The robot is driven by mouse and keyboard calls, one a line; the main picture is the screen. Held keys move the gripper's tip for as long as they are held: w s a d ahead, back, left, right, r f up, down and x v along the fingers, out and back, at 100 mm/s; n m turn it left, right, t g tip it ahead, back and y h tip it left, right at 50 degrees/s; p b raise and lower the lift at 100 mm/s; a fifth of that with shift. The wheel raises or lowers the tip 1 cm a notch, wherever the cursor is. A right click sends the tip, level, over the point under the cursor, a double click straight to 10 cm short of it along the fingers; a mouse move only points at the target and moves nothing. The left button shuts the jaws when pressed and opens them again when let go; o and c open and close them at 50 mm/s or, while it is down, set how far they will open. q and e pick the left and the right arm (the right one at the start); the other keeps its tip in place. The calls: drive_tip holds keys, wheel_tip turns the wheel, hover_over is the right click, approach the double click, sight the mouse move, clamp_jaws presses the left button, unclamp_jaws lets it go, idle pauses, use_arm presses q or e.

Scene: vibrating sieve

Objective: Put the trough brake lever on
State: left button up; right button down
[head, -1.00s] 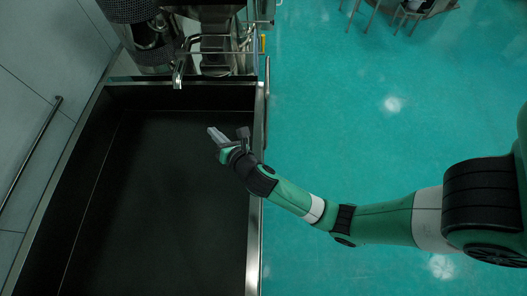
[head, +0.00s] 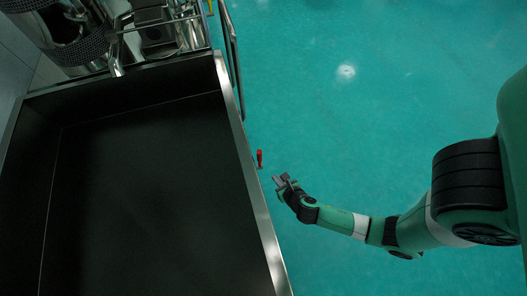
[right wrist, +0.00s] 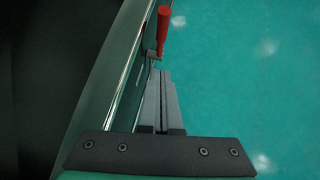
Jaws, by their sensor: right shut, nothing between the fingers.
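The brake lever, with a red handle (head: 259,158), sits at the outer right side of the dark trough (head: 246,165). In the right wrist view the red handle (right wrist: 163,30) points up the picture from a small metal piece by the trough's wall. My right gripper (head: 281,180) is just outside the trough rim, below and to the right of the lever. In the right wrist view its fingers (right wrist: 160,78) are together and empty, their tips close below the lever's base. I cannot tell whether they touch it. My left gripper is not in view.
The trough's metal rim (head: 262,215) runs along the left of my right gripper. Sieve machinery (head: 150,25) with metal pipes stands at the upper left, and a rail (head: 232,60) runs beside it. The teal floor (head: 370,120) to the right is clear.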

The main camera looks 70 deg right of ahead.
drive_tip(key=shift+s+d, duration=0.1)
drive_tip(key=shift+d, duration=0.05)
drive_tip(key=b, duration=0.9)
approach(261, 159)
drive_tip(key=x, duration=0.6)
drive_tip(key=shift+r+p, duration=0.1)
drive_tip(key=shift+p, duration=0.2)
